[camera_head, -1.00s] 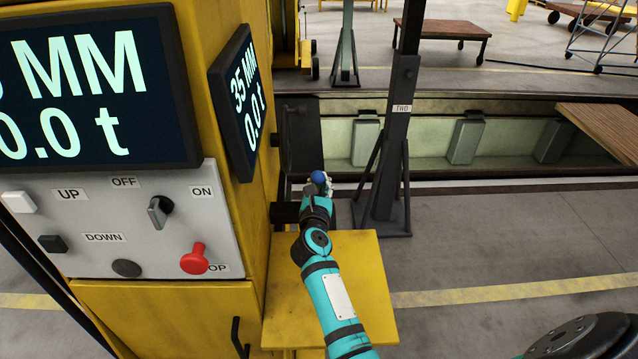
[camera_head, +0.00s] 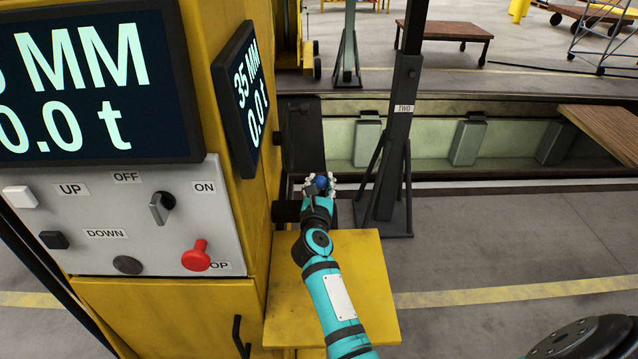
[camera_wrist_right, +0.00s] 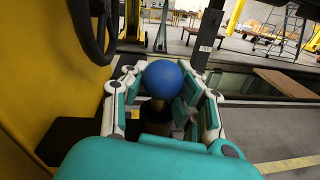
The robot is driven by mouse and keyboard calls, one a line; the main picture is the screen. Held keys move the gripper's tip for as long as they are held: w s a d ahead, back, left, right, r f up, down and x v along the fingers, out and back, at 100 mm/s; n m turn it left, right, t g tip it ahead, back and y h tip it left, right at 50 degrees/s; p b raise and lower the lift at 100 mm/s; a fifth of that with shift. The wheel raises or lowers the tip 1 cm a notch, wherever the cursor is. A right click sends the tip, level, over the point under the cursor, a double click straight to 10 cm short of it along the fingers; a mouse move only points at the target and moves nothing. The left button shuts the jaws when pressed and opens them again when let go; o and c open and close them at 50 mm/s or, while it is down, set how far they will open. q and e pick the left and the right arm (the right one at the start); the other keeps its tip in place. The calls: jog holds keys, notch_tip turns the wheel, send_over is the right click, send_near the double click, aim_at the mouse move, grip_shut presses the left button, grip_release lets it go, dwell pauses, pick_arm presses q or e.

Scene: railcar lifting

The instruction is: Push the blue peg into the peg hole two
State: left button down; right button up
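The blue peg shows as a round blue knob (camera_head: 321,183) in the head view, just right of the yellow cabinet. Whether that cylinder is peg hole two, and how deep the peg sits, I cannot tell. My right gripper (camera_head: 320,182) is open, with its fingers spread on both sides of the knob. The fingers also show in the right wrist view (camera_wrist_right: 160,82). My left gripper is out of view.
The yellow cabinet (camera_head: 165,310) with its control panel (camera_head: 120,235) stands at left. A yellow shelf (camera_head: 365,275) lies under my right arm. A dark post labelled TWO (camera_head: 402,108) stands just beyond the gripper.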

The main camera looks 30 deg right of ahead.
jog(key=shift+s+d+f, duration=0.15)
jog(key=shift+s+f, duration=0.05)
jog(key=shift+f, duration=0.3)
jog(key=r+p, duration=0.4)
jog(key=shift+d+r, duration=0.2)
jog(key=shift+r, duration=0.3)
jog(key=r+p, duration=0.4)
jog(key=r, duration=0.1)
jog(key=shift+w+a+r+p, duration=0.15)
jog(key=shift+a+p, duration=0.05)
jog(key=shift+p, duration=0.2)
jog(key=shift+s+f+b, duration=0.5)
jog(key=shift+f+b, duration=0.05)
jog(key=shift+f, duration=0.1)
jog(key=s+a+n+t+y+b, duration=0.1)
jog(key=s+a+n+y, duration=0.3)
jog(key=s, duration=0.9)
jog(key=s+a+n+t+y+b, duration=0.1)
jog(key=s+a+n+y, duration=0.3)
jog(key=s+a, duration=0.4)
jog(key=shift+s+a+t+y+b, duration=0.4)
jog(key=shift+s+t, duration=0.2)
jog(key=shift+s, duration=2)
